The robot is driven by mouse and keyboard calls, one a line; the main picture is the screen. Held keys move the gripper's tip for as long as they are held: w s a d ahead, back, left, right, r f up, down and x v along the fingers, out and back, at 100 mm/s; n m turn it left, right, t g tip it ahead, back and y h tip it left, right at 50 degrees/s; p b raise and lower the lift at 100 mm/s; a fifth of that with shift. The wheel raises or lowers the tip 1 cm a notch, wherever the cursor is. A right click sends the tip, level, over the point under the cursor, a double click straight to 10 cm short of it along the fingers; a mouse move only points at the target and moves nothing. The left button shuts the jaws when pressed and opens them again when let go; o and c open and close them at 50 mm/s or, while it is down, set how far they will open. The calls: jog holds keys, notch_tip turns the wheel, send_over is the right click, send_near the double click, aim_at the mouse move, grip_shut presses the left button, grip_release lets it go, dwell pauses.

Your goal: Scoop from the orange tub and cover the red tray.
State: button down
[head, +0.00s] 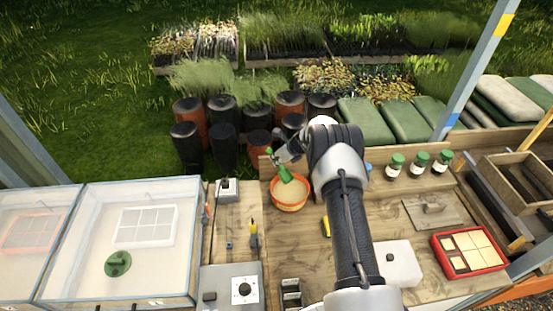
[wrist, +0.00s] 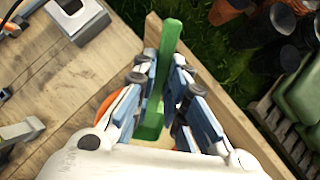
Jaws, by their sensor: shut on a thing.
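The orange tub (head: 290,206) stands on the wooden bench and holds a pale, sand-coloured material. A green scoop (head: 283,172) is held by my gripper (head: 275,154) over the tub, its lower end at or just above the material; I cannot tell if it touches. In the wrist view the green scoop (wrist: 167,60) stands between the blue finger pads of my gripper (wrist: 165,85), and part of the orange tub's rim (wrist: 108,103) shows behind them. The red tray (head: 436,255) lies at the right front of the bench, with several pale yellow cells inside.
Clear-lidded boxes (head: 125,240) stand at the left, beside a grey control box (head: 232,288). Several green-capped bottles (head: 419,162) stand along the back right.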

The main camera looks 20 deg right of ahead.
aim_at(281, 172)
jog(key=shift+s+d+f+t+y+b, duration=0.25)
jog(key=shift+s+f+t+y+b, duration=0.45)
jog(key=shift+b, duration=5.55)
jog(key=shift+t, duration=0.5)
notch_tip(281, 172, down, 5)
jog(key=b, duration=0.8)
jog(key=shift+s+f, duration=0.1)
jog(key=shift+r+p, duration=0.25)
jog(key=shift+p, duration=0.45)
jog(key=shift+r+g+h+p, duration=0.85)
jog(key=shift+g+p, duration=0.55)
jog(key=shift+p, duration=6.9)
